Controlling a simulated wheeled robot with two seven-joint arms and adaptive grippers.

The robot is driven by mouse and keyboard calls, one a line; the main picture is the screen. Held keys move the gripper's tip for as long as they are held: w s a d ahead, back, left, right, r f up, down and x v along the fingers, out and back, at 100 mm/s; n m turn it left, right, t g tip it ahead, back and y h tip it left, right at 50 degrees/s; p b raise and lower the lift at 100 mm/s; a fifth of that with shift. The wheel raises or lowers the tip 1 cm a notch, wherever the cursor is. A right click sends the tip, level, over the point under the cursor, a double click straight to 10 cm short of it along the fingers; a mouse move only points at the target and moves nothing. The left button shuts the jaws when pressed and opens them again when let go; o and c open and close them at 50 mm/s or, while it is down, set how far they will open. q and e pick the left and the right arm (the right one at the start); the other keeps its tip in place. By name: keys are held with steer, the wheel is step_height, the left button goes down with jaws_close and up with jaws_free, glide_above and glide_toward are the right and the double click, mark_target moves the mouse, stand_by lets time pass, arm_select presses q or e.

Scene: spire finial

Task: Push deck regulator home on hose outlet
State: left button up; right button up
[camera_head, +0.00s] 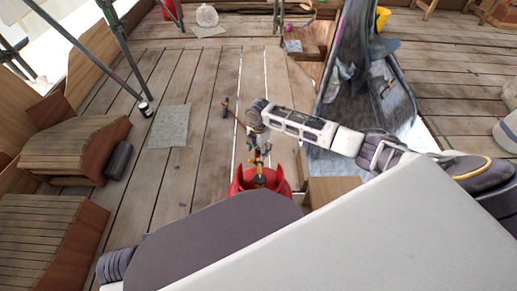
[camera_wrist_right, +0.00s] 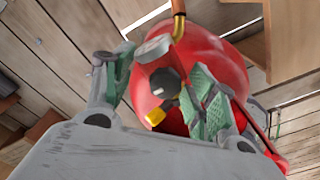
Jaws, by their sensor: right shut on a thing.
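My right gripper (camera_head: 262,146) is over the red gas bottle (camera_head: 243,181) in the head view. In the right wrist view, its green-padded fingers (camera_wrist_right: 158,88) are shut on a small fitting with a black-and-grey round knob (camera_wrist_right: 166,82), which I take to be the deck regulator. A yellow part (camera_wrist_right: 155,116) shows just below the knob. A brownish-orange pipe or hose (camera_wrist_right: 179,25) and a grey disc (camera_wrist_right: 154,47) lie beyond the knob, against the red bottle (camera_wrist_right: 207,55). The fingers partly hide the fitting, so I cannot tell how far it sits on the outlet. My left gripper is not in view.
A thin rod-like item (camera_head: 225,106) lies left of my right gripper. A grey chute (camera_head: 345,100) rises to the right, with a wooden box (camera_head: 330,188) near the bottle. Wooden crates (camera_head: 70,150) and a dark roll (camera_head: 118,160) stand left; the planks between are mostly clear.

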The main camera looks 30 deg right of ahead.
steer(key=o, duration=1)
steer(key=shift+o, duration=0.2)
step_height(320, 180, up, 12)
steer(key=shift+w, duration=0.15)
stand_by(0.7)
